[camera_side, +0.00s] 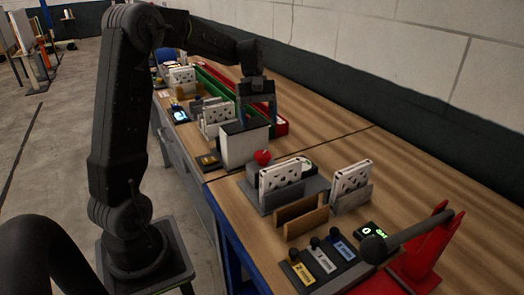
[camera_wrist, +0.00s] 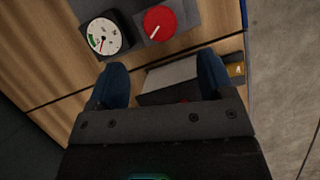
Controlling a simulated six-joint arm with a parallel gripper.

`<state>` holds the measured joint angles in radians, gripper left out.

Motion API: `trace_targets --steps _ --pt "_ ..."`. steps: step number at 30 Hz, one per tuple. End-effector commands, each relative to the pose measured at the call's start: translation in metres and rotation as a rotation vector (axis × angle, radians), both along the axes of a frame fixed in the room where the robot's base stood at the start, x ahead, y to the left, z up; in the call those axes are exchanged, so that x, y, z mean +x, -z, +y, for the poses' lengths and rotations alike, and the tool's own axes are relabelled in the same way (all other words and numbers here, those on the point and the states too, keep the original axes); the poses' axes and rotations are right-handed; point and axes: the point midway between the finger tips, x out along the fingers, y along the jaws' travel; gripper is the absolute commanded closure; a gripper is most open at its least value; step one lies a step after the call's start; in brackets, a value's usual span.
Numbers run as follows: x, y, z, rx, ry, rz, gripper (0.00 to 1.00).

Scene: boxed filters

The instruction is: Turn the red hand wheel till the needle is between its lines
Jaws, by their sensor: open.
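The red hand wheel (camera_wrist: 160,22) shows at the top of the wrist view, with a pale mark on it. Next to it on the left is a round white gauge (camera_wrist: 107,36) with a green patch on its dial. The needle is too small to read against its lines. In the side view the wheel (camera_side: 262,157) is a small red knob behind the boxed filters, and the gauge (camera_side: 306,164) is mostly hidden. My gripper (camera_wrist: 163,76) is open, its two dark blue fingers apart and clear of the wheel. In the side view my gripper (camera_side: 256,98) is above and beyond the wheel.
A white box with a dark top (camera_side: 243,146) stands close to the wheel, below my gripper. Patterned filter boxes (camera_side: 282,178) stand in grey holders nearby. Green and red trays (camera_side: 282,127) lie behind. A lever on a red stand (camera_side: 428,248) is at the near right.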

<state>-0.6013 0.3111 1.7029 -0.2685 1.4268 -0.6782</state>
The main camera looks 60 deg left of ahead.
Motion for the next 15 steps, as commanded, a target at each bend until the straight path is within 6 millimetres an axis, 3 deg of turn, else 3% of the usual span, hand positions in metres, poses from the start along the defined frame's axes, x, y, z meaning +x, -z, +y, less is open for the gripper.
trace_targets --steps 6,15 --pt "-0.004 0.043 -0.018 -0.002 0.002 0.003 0.26" --pt "-0.007 0.078 -0.033 -0.001 0.002 0.0 0.26"
